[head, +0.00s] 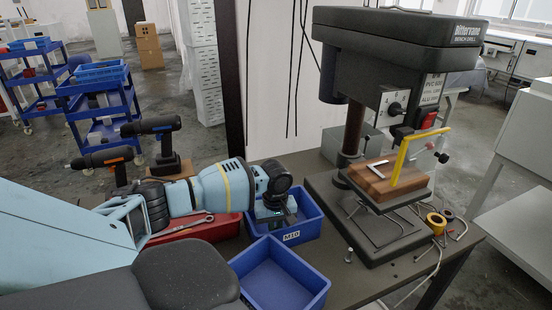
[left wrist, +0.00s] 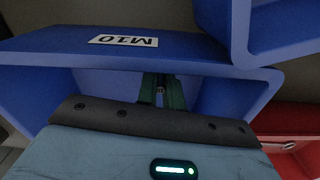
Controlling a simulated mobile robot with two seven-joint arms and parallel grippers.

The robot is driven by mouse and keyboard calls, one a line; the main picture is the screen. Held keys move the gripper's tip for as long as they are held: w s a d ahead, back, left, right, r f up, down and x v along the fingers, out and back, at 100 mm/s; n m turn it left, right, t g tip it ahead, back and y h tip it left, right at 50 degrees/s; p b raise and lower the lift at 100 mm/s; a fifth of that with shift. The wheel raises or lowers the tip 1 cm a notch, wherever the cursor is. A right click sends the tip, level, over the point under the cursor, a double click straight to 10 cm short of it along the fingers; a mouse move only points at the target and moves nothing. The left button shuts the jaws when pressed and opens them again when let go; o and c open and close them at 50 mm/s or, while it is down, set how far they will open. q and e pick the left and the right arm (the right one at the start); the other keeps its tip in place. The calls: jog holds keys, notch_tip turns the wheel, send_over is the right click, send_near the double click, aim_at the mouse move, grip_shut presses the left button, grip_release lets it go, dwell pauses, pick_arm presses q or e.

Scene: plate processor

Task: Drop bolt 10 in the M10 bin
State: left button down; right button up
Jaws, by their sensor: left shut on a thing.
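The blue M10 bin (head: 312,226) stands on the workbench left of the drill press, its white label facing front. In the left wrist view the M10 bin (left wrist: 60,52) fills most of the picture, with its label upside down. My left gripper (head: 277,210) points down into this bin. Its fingers (left wrist: 161,95) are shut on a small grey piece, seen end-on as a bolt (left wrist: 160,92), within the bin's walls. The bolt's length and its gap to the bin floor are hard to tell. My right gripper is out of view.
An empty blue bin (head: 324,284) stands in front of the M10 bin. A red tray (head: 222,230) with a wrench lies to its left. The drill press (head: 352,130) stands to the right. A loose bolt (head: 348,255) stands on the bench (head: 340,280). Two cordless drills (head: 152,127) are behind my left arm.

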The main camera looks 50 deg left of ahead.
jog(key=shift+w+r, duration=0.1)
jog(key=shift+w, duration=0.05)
pick_arm(q)
jog(key=c, duration=1.5)
grip_release()
jog(key=shift+f, duration=0.1)
jog(key=shift+c, duration=0.2)
jog(key=shift+r, duration=0.2)
notch_tip(320, 180, up, 12)
jog(key=p, duration=0.1)
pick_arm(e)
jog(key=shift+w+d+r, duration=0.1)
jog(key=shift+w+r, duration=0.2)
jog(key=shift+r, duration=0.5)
